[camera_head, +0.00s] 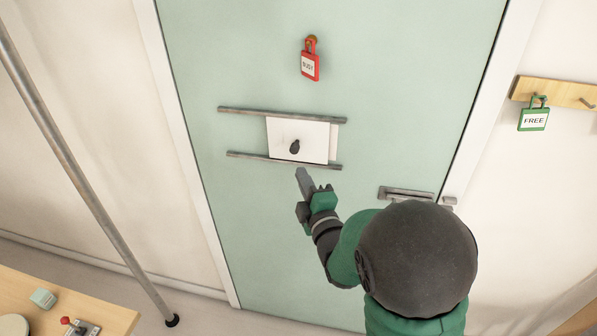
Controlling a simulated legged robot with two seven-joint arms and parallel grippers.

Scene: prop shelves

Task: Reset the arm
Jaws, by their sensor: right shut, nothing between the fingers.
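My right arm is raised in front of the pale green door (240,200). My right gripper (301,171) is shut and empty, its fingertips showing just below the lower rail of the sliding panel. The white panel (318,135) with a dark knob (294,147) sits between two grey rails (285,115) on the door. The fingertips look close to the lower rail, but I cannot tell if they touch it. My left arm and gripper do not show.
A red "BUSY" tag (310,66) hangs on the door above the panel. A door handle (405,193) is partly behind my arm. A green "FREE" tag (534,117) hangs from a wooden rack (556,92) at right. A metal pole (85,175) and table (100,305) stand at left.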

